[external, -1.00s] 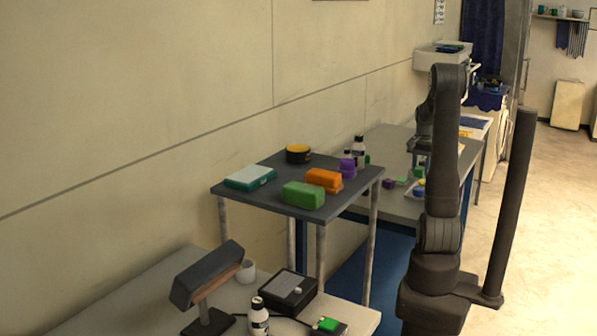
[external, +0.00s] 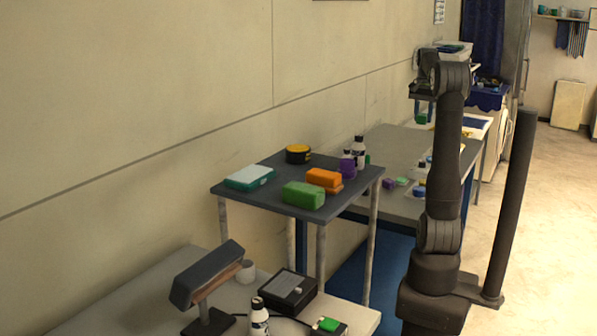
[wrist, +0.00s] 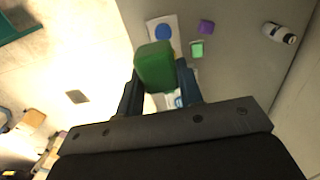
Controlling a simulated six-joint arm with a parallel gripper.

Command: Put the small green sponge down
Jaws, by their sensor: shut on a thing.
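The small green sponge (wrist: 154,66) is held between the fingers of my gripper (wrist: 160,92) in the wrist view. In the external view the sponge (external: 421,118) hangs below my gripper (external: 423,108), well above the far grey table (external: 400,146). My gripper is shut on it. Below it in the wrist view, the tabletop (wrist: 235,70) carries a white sheet with a blue disc (wrist: 164,32), a light-green piece (wrist: 197,49) and a purple block (wrist: 206,27).
A nearer dark table (external: 263,207) bears a larger green block (external: 304,195), an orange block (external: 323,180), a teal box (external: 249,177) and a yellow-black tin (external: 298,153). A bottle (wrist: 279,33) lies toward the table's right in the wrist view.

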